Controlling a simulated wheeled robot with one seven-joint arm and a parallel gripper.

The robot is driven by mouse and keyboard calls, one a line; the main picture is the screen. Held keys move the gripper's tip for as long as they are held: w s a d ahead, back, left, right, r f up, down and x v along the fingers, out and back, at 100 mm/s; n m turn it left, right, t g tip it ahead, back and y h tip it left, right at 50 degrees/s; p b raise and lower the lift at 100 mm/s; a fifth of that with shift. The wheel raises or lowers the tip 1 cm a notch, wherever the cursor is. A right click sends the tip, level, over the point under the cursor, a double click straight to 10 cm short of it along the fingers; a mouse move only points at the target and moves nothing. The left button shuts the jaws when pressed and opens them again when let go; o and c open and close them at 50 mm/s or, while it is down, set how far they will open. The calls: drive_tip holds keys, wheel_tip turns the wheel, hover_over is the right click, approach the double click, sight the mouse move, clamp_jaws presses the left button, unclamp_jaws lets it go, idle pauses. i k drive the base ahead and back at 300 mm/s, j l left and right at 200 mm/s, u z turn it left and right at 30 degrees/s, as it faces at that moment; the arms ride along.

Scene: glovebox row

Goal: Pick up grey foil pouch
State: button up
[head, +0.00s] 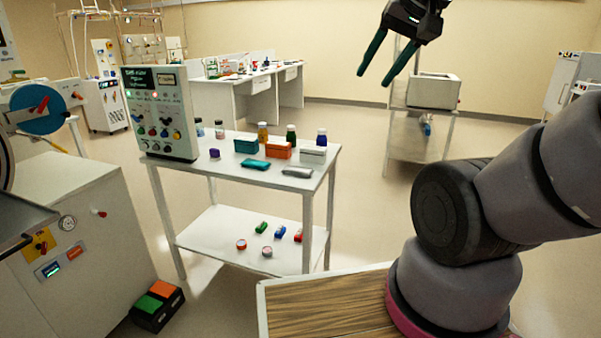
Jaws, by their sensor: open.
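The grey foil pouch (297,172) lies flat on the top shelf of a white two-tier table (222,187), near its front right edge. A teal pouch (256,164) lies to its left and a white box (313,155) stands just behind it. My gripper (374,80) hangs in the air at the top of the head view, above and to the right of the table. Its two green fingers are apart and nothing is between them. It is well away from the pouch.
An orange box (279,150), a dark teal box (246,146) and several bottles stand behind the pouches. A control panel (160,112) stands at the table's left end. The lower shelf (225,245) holds small items. A pedal box (157,306) sits on the floor.

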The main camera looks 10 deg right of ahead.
sight(298, 171)
drive_tip(key=i+j+z, duration=0.95)
drive_tip(key=k+j, duration=0.05)
